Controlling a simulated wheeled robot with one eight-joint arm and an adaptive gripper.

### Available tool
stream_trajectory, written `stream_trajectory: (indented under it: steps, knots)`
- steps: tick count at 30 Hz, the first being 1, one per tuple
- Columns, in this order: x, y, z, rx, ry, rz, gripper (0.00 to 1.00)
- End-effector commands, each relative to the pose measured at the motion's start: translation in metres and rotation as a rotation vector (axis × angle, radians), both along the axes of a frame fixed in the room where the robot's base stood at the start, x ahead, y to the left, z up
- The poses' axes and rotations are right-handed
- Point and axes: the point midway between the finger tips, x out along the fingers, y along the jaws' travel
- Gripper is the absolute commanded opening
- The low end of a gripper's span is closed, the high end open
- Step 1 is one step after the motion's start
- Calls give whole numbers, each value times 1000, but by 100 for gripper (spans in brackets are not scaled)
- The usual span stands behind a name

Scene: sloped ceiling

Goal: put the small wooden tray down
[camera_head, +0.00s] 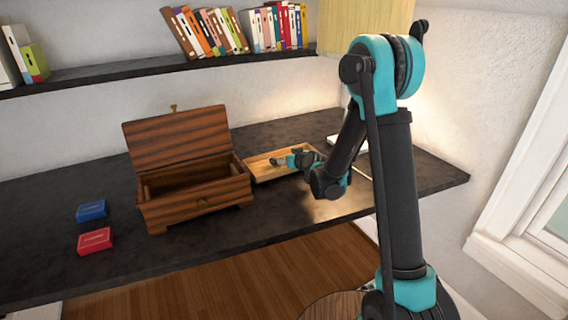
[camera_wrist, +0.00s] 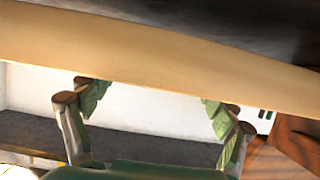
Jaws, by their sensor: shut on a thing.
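The small wooden tray (camera_head: 262,169) is light wood with a low rim, at the right of the chest over the dark desk. In the wrist view, its pale wooden side (camera_wrist: 160,60) spans the upper part of the picture. My gripper (camera_head: 291,161) is at the tray's right part, shut on it. The gripper's two fingers (camera_wrist: 152,98) show in the wrist view, spread apart against the tray's side. I cannot tell whether the tray's underside touches the desk.
An open wooden chest (camera_head: 195,200) stands close to the tray's left. A blue box (camera_head: 91,210) and a red box (camera_head: 95,240) lie left of it. A bookshelf (camera_head: 120,72) hangs behind.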

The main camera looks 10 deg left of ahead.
Motion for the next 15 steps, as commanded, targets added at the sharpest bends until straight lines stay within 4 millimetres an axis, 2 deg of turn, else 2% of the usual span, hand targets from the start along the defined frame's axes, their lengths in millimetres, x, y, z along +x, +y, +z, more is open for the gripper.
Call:
stream_trajectory:
  steps: [3,6,15]
  knots:
    - [1,0,-16,0,0,0,52]
    - [0,0,-24,0,0,0,52]
    - [0,0,-26,0,0,0,52]
